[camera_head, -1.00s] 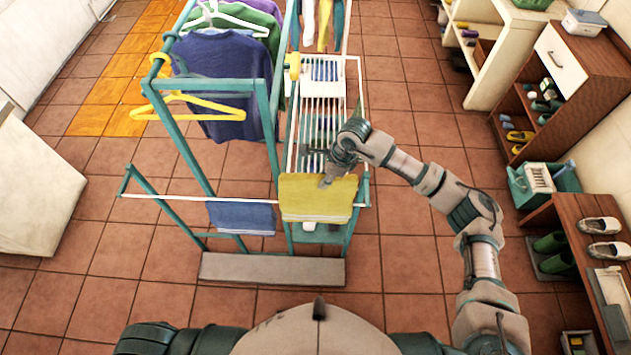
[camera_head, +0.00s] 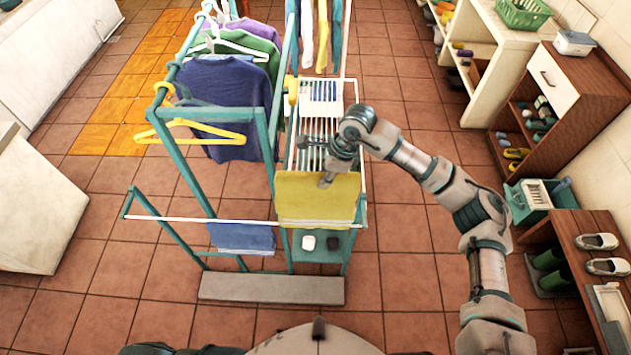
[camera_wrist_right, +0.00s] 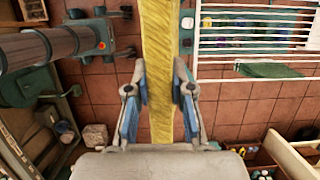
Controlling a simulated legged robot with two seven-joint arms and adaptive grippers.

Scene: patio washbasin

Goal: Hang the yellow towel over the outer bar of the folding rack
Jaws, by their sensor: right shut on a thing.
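The yellow towel (camera_head: 312,205) hangs spread flat from my right gripper (camera_head: 328,181), at the right part of the folding rack (camera_head: 180,160). My right gripper is shut on its upper edge; in the right wrist view the towel (camera_wrist_right: 160,60) runs as a narrow strip between the fingers (camera_wrist_right: 160,95). The white outer bar (camera_head: 165,218) crosses the rack's near side. The towel hides the bar's right part in the head view; I cannot tell whether they touch. My left gripper is out of view.
A blue cloth (camera_head: 242,238) hangs on the outer bar, left of the towel. A yellow hanger (camera_head: 190,133) and dark blue shirt (camera_head: 225,90) hang farther back. A teal shelf (camera_head: 320,250) holds small items below. Open floor lies right of the rack.

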